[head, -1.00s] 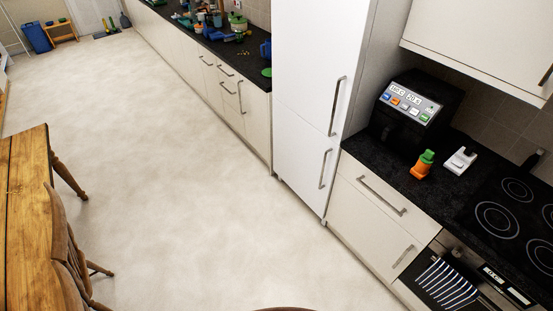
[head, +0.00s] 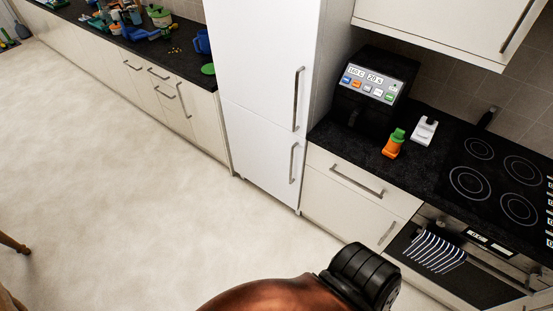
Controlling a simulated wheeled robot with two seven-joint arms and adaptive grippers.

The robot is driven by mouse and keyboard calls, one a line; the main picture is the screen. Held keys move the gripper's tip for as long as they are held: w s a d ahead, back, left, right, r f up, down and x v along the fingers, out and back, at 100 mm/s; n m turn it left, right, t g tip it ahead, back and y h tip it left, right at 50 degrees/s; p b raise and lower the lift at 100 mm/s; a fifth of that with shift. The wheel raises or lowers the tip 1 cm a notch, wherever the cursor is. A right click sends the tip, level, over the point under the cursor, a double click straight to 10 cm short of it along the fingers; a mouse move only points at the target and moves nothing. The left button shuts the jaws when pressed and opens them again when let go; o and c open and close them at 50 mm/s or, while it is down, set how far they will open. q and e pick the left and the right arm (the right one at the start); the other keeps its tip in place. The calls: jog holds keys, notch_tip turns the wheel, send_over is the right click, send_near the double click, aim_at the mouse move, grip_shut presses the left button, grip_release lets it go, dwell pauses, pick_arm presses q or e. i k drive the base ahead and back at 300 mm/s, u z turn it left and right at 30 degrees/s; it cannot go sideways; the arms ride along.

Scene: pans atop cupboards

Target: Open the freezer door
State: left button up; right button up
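A tall white fridge-freezer (head: 262,60) stands in the row of cupboards in the head view. It has an upper door with a long vertical handle (head: 298,99) and a lower door (head: 256,150) with a shorter vertical handle (head: 293,162). Both doors look shut. Which of them is the freezer door is not marked. A copper and black link of my own arm shows at the bottom centre, well in front of the fridge-freezer and apart from it. Neither of my grippers is in view.
A counter (head: 437,180) with a black air fryer (head: 368,85), an orange and green bottle (head: 393,144) and a hob (head: 490,175) lies right of the fridge-freezer. An oven (head: 455,262) with a striped towel is below. The pale floor (head: 130,180) in front is clear.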

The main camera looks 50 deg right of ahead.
aim_at(272, 157)
jog(key=z, duration=0.25)
jog(key=i, duration=0.65)
jog(key=z, duration=0.9)
jog(key=i, duration=0.45)
jog(key=z, duration=0.55)
